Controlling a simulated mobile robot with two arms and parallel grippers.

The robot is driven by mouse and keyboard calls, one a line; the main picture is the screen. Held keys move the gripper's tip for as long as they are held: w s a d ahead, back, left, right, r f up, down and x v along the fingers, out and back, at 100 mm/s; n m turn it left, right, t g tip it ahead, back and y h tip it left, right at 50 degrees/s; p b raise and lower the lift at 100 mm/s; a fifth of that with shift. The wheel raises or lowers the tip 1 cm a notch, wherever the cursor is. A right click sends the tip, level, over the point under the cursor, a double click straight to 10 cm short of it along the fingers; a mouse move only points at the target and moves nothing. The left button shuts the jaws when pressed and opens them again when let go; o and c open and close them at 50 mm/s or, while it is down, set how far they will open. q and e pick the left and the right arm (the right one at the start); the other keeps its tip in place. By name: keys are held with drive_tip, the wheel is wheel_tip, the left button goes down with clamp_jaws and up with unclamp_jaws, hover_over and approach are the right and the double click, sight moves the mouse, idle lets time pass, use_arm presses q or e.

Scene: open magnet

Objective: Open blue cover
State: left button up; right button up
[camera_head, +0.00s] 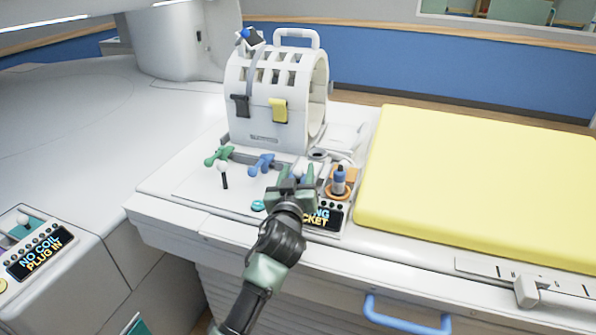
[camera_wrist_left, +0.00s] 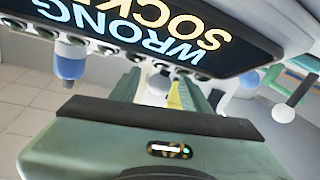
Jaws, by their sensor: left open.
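My left gripper (camera_head: 295,174) is over the front of the white panel, its jaws open with nothing clearly held. In the left wrist view its two green fingers (camera_wrist_left: 160,88) stand apart, with a small white ball and a yellow strip visible between or behind them. A blue lever-like piece (camera_head: 262,163) lies on the panel just left of the gripper. Another bit of blue shows right at the fingertips, partly hidden by them. I cannot tell which blue part is the cover. My right gripper is not in view.
A blue plug (camera_head: 339,178) stands in an orange socket close right of the gripper. A "WRONG SOCKET" display (camera_head: 322,217) sits below it. A green lever (camera_head: 218,156), a white coil (camera_head: 275,95) and a yellow mattress (camera_head: 470,180) surround the panel.

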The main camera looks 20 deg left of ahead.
use_arm(q)
drive_tip(key=shift+w, duration=0.1)
clamp_jaws()
idle(1.4)
